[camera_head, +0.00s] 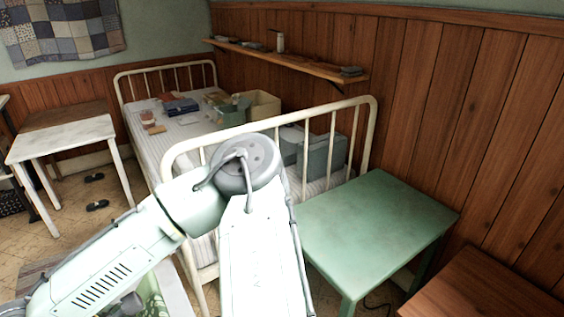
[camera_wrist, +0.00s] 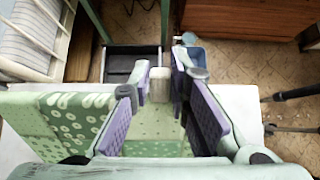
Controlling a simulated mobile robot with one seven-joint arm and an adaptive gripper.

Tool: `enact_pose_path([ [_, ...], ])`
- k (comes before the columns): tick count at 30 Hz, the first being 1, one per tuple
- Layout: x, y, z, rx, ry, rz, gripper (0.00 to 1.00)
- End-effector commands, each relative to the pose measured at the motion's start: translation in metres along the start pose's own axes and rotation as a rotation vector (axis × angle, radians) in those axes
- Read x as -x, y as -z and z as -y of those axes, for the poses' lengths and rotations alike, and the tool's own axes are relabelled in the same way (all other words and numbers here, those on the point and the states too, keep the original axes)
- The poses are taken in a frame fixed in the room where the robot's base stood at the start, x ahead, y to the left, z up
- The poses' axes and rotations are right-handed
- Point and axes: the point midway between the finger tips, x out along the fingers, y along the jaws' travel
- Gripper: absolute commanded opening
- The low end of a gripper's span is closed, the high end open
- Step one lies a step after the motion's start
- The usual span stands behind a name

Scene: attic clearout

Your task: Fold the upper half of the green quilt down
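The green quilt (camera_wrist: 75,118) has a pale dotted pattern. In the wrist view it lies on a white surface (camera_wrist: 245,105), with a plainer green part at the left. In the head view only a small piece of it (camera_head: 151,293) shows at the bottom, mostly hidden by my arm. My gripper (camera_wrist: 162,88) is over the quilt with its two purple-padded fingers apart. Patterned green cloth shows between the fingers. I cannot tell whether the fingers touch it. The gripper is hidden in the head view.
A pale cylinder-like thing (camera_wrist: 160,74) shows between the fingertips; its depth is unclear. A green table (camera_head: 385,229) stands right of the metal-framed bed (camera_head: 143,138), which holds boxes and books. A white table (camera_head: 64,139) stands left. A dark tray (camera_wrist: 128,62) and blue bin (camera_wrist: 195,54) lie beyond.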

Motion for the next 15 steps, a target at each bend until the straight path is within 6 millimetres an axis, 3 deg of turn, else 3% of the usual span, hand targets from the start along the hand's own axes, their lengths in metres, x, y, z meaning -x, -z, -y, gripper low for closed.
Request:
enact_pose_path([
  [6, 0.015, 0.000, 0.000, 0.001, -0.002, 0.059, 0.14],
  [15, 0.017, 0.001, 0.000, -0.002, -0.001, 0.082, 0.14],
])
